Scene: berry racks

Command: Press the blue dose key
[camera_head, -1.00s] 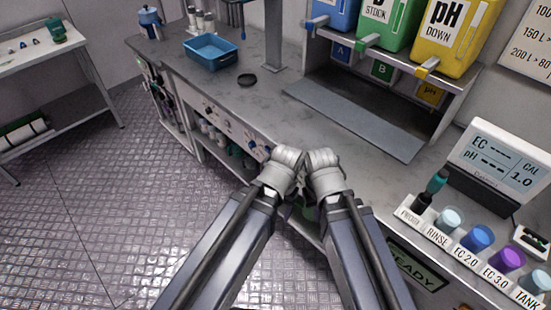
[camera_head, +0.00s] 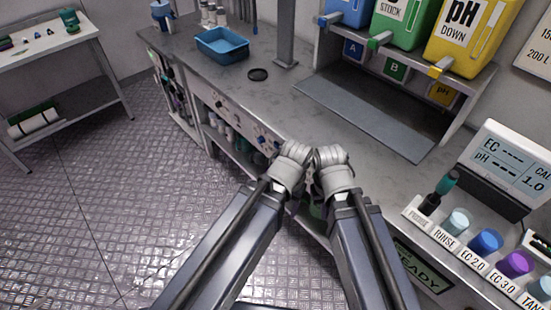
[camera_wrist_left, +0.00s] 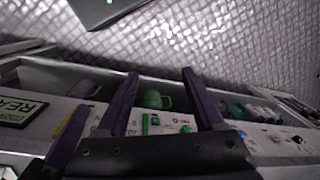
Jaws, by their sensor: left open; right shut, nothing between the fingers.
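The bench's front panel carries small coloured keys in the left wrist view. A green key (camera_wrist_left: 145,122) shows between those fingers. A yellow piece (camera_wrist_left: 62,125) is further left, partly behind a dark prong. My left gripper (camera_wrist_left: 160,73) is open, with nothing between its fingers. The dark prong (camera_wrist_left: 72,140) looks like my right gripper, shut and empty. I cannot tell whether it touches a key. In the head view my arms hide the keys and most of both grippers.
The blue tray (camera_head: 222,46) and a black disc (camera_head: 258,74) are on the bench. Blue, green and yellow (camera_head: 465,35) jugs stand on the rack. The meter (camera_head: 512,160) and labelled cups (camera_head: 485,242) are at right. Floor (camera_head: 130,200) is clear at left.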

